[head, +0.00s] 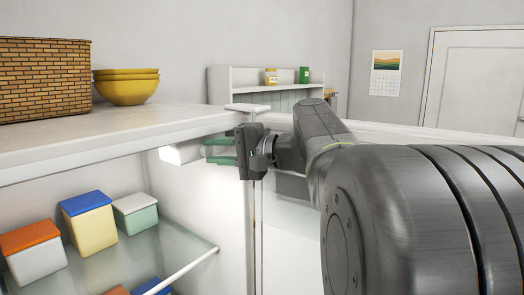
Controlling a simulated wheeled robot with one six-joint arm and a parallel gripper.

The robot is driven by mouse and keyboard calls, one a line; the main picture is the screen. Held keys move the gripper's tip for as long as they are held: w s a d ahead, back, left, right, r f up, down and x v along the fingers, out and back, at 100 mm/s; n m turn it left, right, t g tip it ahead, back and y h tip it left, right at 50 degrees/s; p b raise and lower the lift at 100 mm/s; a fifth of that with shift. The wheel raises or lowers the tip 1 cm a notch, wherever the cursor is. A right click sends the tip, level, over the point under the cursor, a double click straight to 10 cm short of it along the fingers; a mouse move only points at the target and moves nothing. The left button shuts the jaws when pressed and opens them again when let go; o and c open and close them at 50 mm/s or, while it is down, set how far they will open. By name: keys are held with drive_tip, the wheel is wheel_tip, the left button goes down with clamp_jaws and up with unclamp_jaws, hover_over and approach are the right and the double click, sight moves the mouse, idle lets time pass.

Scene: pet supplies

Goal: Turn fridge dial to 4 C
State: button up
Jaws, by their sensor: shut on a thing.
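My gripper (212,151) reaches into the open fridge (120,143) from the right, just under its white top. Its two green fingers point left and are shut on the fridge dial, at the right end of a white housing (178,153) fixed under the fridge's ceiling. The dial is mostly hidden by the fingers, and its marks and setting cannot be read from here.
A glass shelf (190,256) below holds several lidded tubs, among them a yellow tub with a blue lid (88,220). A woven basket (45,80) and stacked yellow bowls (127,88) stand on the fridge top. A white rack (235,82) is behind.

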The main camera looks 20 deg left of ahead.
drive_tip(key=o, duration=0.7)
